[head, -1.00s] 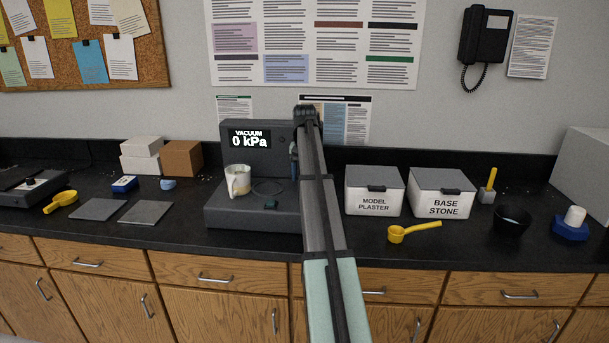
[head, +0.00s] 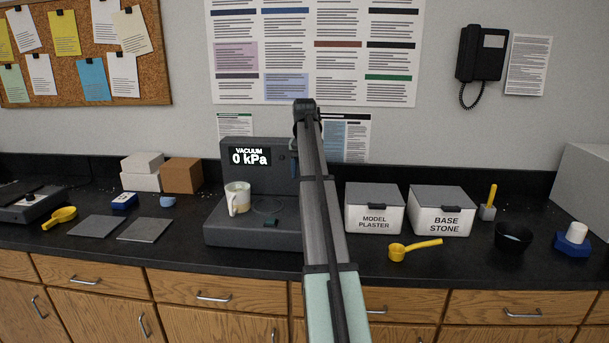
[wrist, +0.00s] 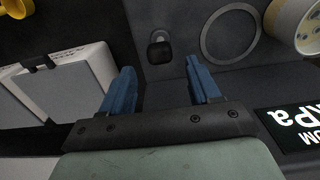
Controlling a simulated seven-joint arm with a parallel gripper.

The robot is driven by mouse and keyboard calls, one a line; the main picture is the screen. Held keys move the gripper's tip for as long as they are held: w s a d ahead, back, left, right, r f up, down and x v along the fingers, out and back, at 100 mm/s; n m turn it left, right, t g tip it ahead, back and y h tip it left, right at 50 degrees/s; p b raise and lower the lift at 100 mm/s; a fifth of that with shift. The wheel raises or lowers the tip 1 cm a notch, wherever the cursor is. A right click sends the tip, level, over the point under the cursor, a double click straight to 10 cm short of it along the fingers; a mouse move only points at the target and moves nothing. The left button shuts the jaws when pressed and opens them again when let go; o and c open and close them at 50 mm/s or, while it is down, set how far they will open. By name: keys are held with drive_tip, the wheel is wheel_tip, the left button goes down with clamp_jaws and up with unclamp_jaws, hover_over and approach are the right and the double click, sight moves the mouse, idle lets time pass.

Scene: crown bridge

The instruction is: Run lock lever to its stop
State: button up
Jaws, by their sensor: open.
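The grey vacuum machine (head: 225,224) reads 0 kPa on its display (head: 250,156). A cream mug (head: 237,197) stands on its base. A small dark green part (head: 270,222) sits at the base's front; I cannot tell whether it is the lock lever. The wrist view shows a dark rounded knob or lever end (wrist: 160,48) beside a ring (wrist: 228,36) on the base; this may be the lever. My gripper (wrist: 160,65) is open and empty, its blue fingers above the machine's right side, with the knob apart beyond the fingertips. My arm hides that side in the head view.
The MODEL PLASTER box (head: 374,211) and BASE STONE box (head: 443,213) stand close to the right of the machine. A yellow scoop (head: 413,248) lies in front of them. Grey pads (head: 145,229) and white and brown blocks (head: 180,175) are to the left.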

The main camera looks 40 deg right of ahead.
drive_tip(key=shift+s+a, duration=0.1)
drive_tip(key=shift+s, duration=0.15)
drive_tip(key=c, duration=0.3)
drive_tip(key=s+n+t, duration=0.1)
drive_tip(key=s+n, duration=0.1)
drive_tip(key=s+a+n+t, duration=0.1)
drive_tip(key=s+n, duration=0.1)
drive_tip(key=n, duration=0.1)
drive_tip(key=s+a+n+t, duration=0.1)
drive_tip(key=s+n, duration=0.1)
drive_tip(key=shift+s+a+r+n+t, duration=0.2)
drive_tip(key=shift+r+n+t, duration=0.1)
drive_tip(key=shift+r, duration=0.1)
drive_tip(key=c, duration=0.7)
drive_tip(key=s+a+n+t, duration=0.1)
drive_tip(key=n, duration=0.1)
drive_tip(key=s+a+r+n+t, duration=0.1)
drive_tip(key=s+n, duration=0.1)
drive_tip(key=n, duration=0.1)
drive_tip(key=s+a+n+t+h, duration=0.1)
drive_tip(key=s+n, duration=0.1)
drive_tip(key=shift+r+t, duration=0.3)
drive_tip(key=shift+r, duration=0.1)
clamp_jaws()
drive_tip(key=w+d+f+n, duration=0.2)
drive_tip(key=w+d+f, duration=0.1)
drive_tip(key=w+f, duration=0.4)
drive_tip(key=shift+w+t, duration=0.3)
drive_tip(key=shift+w, duration=0.25)
